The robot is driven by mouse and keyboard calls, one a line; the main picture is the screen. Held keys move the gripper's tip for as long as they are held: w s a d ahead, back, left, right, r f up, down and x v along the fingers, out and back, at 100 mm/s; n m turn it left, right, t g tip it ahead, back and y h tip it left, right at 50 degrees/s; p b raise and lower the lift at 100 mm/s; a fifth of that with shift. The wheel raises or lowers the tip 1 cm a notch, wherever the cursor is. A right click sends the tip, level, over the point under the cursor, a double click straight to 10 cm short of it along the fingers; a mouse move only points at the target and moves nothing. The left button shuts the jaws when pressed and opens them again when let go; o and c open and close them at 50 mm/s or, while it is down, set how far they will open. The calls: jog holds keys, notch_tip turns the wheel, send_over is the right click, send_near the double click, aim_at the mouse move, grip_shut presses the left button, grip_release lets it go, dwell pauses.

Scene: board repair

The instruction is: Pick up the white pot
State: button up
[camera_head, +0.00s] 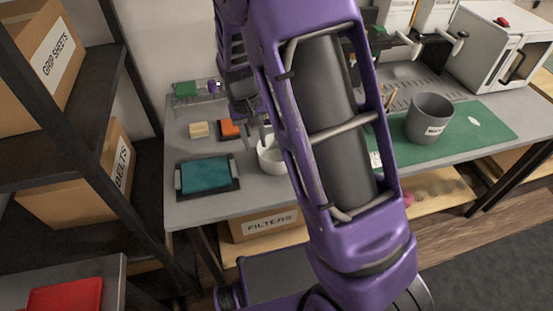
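The white pot (268,159) stands on the grey workbench (200,212), left of my purple arm. It is round and open at the top, and my arm hides its right side. My gripper (262,134) points down right at the pot's far rim. The view is too small to tell whether its fingers touch the pot or how far apart they are.
A teal block in a black tray (207,175), a beige block (199,129) and an orange block (229,128) lie left of the pot. A grey bin (429,118) stands on a green mat (481,125) at right. Dark shelving (66,132) borders the left.

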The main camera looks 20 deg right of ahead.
aim_at(277, 155)
jog(key=f, duration=0.4)
jog(key=d+f+b, duration=0.1)
jog(key=f, duration=0.1)
jog(key=shift+s+f, duration=0.2)
jog(key=shift+f, duration=0.05)
grip_shut()
dwell(1.2)
